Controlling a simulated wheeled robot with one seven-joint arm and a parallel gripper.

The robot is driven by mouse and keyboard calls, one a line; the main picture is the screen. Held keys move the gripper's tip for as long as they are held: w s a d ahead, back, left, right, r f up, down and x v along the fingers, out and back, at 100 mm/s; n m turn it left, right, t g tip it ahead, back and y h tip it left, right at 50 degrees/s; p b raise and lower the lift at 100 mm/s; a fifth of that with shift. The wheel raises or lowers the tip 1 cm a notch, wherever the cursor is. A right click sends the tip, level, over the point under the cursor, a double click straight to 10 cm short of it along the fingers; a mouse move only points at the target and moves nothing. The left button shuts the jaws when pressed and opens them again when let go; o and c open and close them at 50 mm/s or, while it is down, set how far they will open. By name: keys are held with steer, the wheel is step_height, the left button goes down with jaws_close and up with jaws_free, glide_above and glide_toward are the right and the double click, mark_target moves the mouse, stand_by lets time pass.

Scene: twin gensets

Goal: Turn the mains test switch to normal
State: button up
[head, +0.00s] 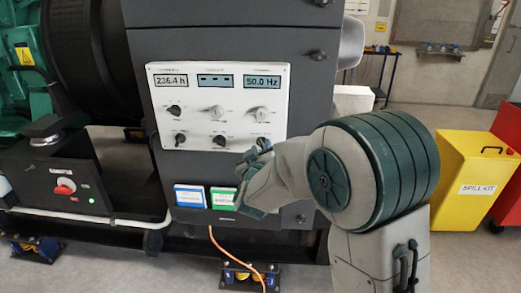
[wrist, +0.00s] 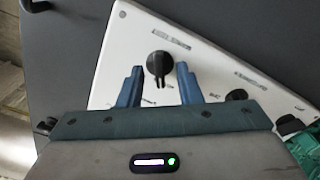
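A white control panel (head: 210,82) on the dark genset cabinet carries several rotary knobs in two rows. My gripper (head: 256,157) is at the panel's lower right knob (head: 262,143), which it partly covers in the head view. In the wrist view, my gripper (wrist: 157,68) is open, with its two blue fingers on either side of a black knob (wrist: 160,66). A gap shows between the knob and each finger. The knob's pointer runs roughly up and down in that view. Its label is too blurred to read, so I cannot tell whether it is the mains test switch.
Two displays (head: 262,82) read 236.4 h and 50.0 Hz, with a third between them. Blue and green cards (head: 190,196) sit below the panel. An orange cable (head: 232,256) hangs below. A yellow spill kit bin (head: 470,175) stands right.

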steer(key=s+b, duration=0.1)
steer(key=s, duration=1.2)
steer(key=shift+s+a, duration=0.25)
steer(key=shift+s, duration=0.1)
steer(key=s+d+m+g+p, duration=0.6)
steer(key=s+d+g, duration=0.9)
steer(key=s+d, duration=0.3)
steer(key=shift+s+d+r+y+p, duration=0.3)
steer(key=shift+s+d+p, duration=0.1)
steer(key=shift+s+p, duration=0.35)
